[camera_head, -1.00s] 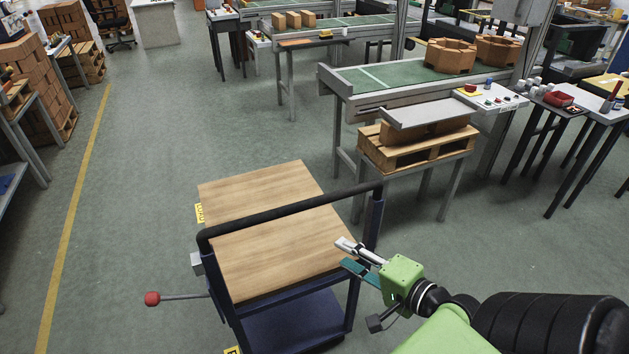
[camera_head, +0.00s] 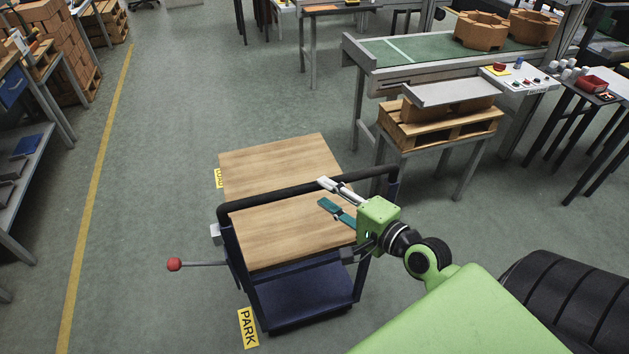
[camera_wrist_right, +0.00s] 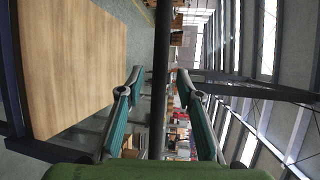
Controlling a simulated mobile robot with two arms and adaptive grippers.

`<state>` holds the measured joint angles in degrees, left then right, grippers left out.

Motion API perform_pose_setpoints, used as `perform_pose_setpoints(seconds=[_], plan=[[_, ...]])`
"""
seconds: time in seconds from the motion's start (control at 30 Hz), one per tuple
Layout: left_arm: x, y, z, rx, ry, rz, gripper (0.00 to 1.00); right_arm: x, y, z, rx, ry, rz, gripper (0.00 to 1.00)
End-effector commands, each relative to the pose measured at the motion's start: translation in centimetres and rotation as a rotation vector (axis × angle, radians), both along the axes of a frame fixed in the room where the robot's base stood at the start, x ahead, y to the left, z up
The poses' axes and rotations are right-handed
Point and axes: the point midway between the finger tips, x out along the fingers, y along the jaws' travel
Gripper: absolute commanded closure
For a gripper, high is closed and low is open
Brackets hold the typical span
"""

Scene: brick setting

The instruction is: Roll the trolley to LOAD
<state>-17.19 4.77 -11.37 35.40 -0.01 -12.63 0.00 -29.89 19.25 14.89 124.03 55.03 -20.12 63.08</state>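The trolley (camera_head: 290,238) has a wooden top, a dark blue frame and a lower deck, and stands in the lower middle of the head view. Its black handle bar (camera_head: 270,200) runs across the near side. A lever with a red knob (camera_head: 174,264) sticks out to its left. My right gripper (camera_head: 325,194) is open at the bar's right half. In the right wrist view the bar (camera_wrist_right: 161,80) runs between its spread fingers (camera_wrist_right: 160,78); contact cannot be told. A yellow PARK sign (camera_head: 248,328) lies near the trolley's front left. My left gripper is out of view.
A partly hidden yellow sign (camera_head: 218,178) is at the trolley's far left edge. A stand with a pallet (camera_head: 440,128) and a conveyor table (camera_head: 385,50) are to the right. A yellow floor line (camera_head: 95,210) and shelving (camera_head: 25,165) are left. Floor beyond is open.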

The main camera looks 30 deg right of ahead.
Motion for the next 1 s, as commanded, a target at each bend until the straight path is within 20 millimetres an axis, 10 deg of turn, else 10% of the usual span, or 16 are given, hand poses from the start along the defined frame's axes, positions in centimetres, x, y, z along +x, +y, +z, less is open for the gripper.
perform_pose_setpoints(seconds=[0.3, 0.73, 0.87, 1.0], plan=[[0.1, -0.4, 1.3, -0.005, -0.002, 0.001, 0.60, 4.1, 0.6, -0.7, -0.001, 0.000, -0.001, 0.67], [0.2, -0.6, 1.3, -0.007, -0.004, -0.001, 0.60, 4.9, 0.8, -1.0, -0.001, 0.000, -0.001, 0.67], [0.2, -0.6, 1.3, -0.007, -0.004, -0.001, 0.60, 4.9, 0.8, -1.0, -0.001, 0.001, -0.001, 1.00], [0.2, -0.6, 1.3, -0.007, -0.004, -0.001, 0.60, 4.8, 0.8, -1.0, -0.001, 0.001, -0.001, 1.00]])
